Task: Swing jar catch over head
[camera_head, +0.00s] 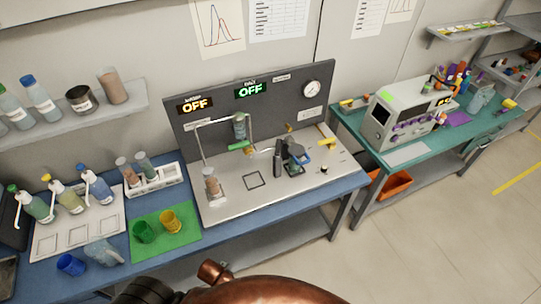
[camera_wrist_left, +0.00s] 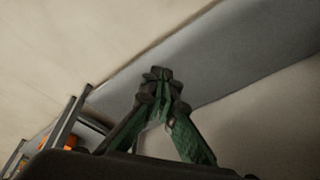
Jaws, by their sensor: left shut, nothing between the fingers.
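The classifier bench has a grey upright panel (camera_head: 290,98) and a pale base plate (camera_head: 225,208). A clear jar (camera_head: 240,127) stands upright at a bent metal tube frame, with a green handle (camera_head: 239,145) just below it. I cannot tell which part is the catch. A jar of brown powder (camera_head: 212,184) stands at the plate's left. A dark device with a blue ring handle (camera_head: 303,157) stands right of centre. My left gripper (camera_wrist_left: 160,78) shows in the left wrist view, green-fingered, shut and empty, away from the bench equipment. My right gripper is in neither view.
A green mat (camera_head: 160,248) with a green cup (camera_head: 144,232) and yellow cup (camera_head: 171,221) lies left. A tube rack (camera_head: 153,182) and several bottles stand behind. A teal table (camera_head: 435,141) stands right; an orange crate (camera_head: 392,184) is below. Front plate room is clear.

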